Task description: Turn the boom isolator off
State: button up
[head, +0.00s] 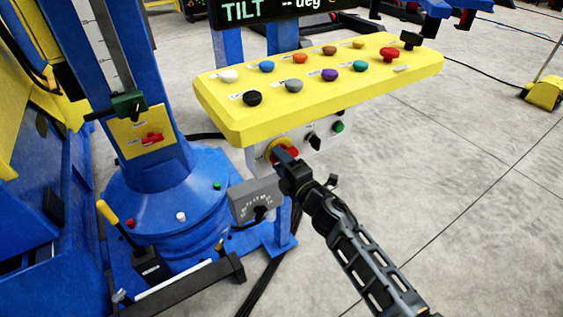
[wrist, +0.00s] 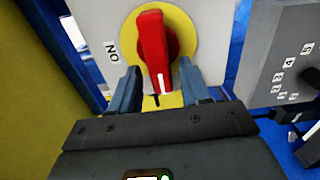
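A red rotary switch handle (wrist: 154,50) sits on a round yellow disc (wrist: 183,27) on a pale panel. Its white mark points down in the wrist view, and the word ON is left of the disc. In the head view the red handle (head: 292,152) is partly hidden by my gripper (head: 283,156), under the yellow console. In the wrist view my gripper (wrist: 159,88) is open, one finger on each side of the handle's lower end, with gaps visible. I cannot read a label naming this switch as the boom isolator.
The yellow console (head: 320,85) with several coloured buttons overhangs the panel. A grey dial box (head: 255,200) is close by, also at right in the wrist view (wrist: 285,50).

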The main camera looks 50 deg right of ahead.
jog(key=shift+s, duration=0.1)
jog(key=b+v, duration=0.1)
jog(key=v, duration=0.6)
jog(key=shift+s+b, duration=0.3)
jog(key=shift+s, duration=0.05)
jog(key=shift+a, duration=0.1)
dwell(0.3)
jog(key=s+a+r+m+y, duration=0.1)
jog(key=s+a+m+y, duration=0.15)
jog(key=s+a, duration=0.45)
jog(key=s+a+m+y, duration=0.1)
jog(key=s+a+m, duration=0.3)
jog(key=s, duration=0.5)
jog(key=s+a+r+m+g, duration=0.1)
jog(key=s+a+r+m, duration=0.2)
jog(key=s, duration=0.4)
jog(key=s+a+r+m+g+y, duration=0.1)
jog(key=s+a+r+m, duration=0.3)
jog(key=s+r, duration=0.3)
jog(key=shift+s+a+r+m+g+p, duration=0.2)
jog(key=shift+a+r+m+g+p, duration=0.2)
jog(key=shift+m, duration=0.35)
